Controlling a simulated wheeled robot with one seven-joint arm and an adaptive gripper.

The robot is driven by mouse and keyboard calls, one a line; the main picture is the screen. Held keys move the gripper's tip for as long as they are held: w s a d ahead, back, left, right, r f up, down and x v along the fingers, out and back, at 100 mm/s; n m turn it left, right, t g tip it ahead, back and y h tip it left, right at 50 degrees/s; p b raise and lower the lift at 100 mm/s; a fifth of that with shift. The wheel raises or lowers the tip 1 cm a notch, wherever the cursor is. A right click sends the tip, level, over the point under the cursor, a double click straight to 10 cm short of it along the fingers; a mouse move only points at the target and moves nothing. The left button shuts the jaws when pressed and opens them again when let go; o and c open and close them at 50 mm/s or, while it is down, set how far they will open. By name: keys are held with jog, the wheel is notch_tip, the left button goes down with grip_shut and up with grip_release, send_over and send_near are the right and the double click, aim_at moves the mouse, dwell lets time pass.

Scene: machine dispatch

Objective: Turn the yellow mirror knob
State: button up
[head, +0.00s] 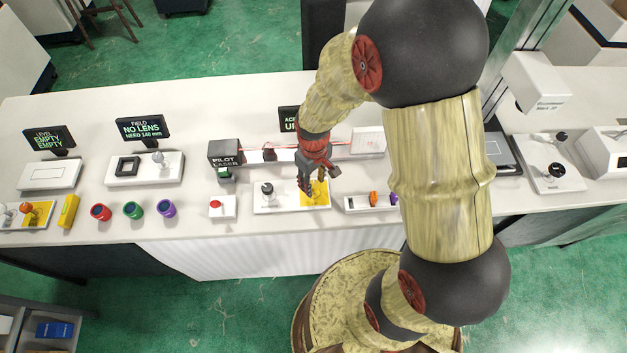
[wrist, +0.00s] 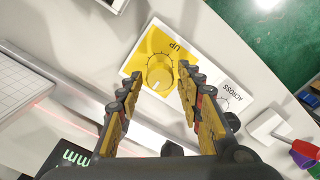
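The yellow mirror knob (wrist: 160,70) is a round dial on a yellow plate (wrist: 151,44) marked UP, with a pale pointer mark toward the bottom of the wrist view. In the head view the yellow plate (head: 321,187) is on the right half of a white panel, and my gripper partly hides it. My gripper (head: 306,190) points down over the plate. In the wrist view my gripper (wrist: 160,73) is open, one finger on each side of the knob, with gaps showing. I cannot tell how far the fingertips are above the plate.
A knob marked ACROSS (wrist: 222,102) shares the panel, close to one finger. A red-button box (head: 222,206) stands left of it, and a small tray of coloured pieces (head: 372,202) stands right. The pilot laser (head: 225,153) and its red beam lie behind.

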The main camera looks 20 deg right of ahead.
aim_at(314, 184)
jog(key=c, duration=0.9)
jog(key=shift+o, duration=0.2)
jog(key=shift+m+p, duration=0.55)
jog(key=shift+m, duration=0.45)
jog(key=o, duration=1.2)
jog(key=shift+c, duration=0.2)
jog(key=shift+r, duration=0.15)
notch_tip(314, 184, up, 12)
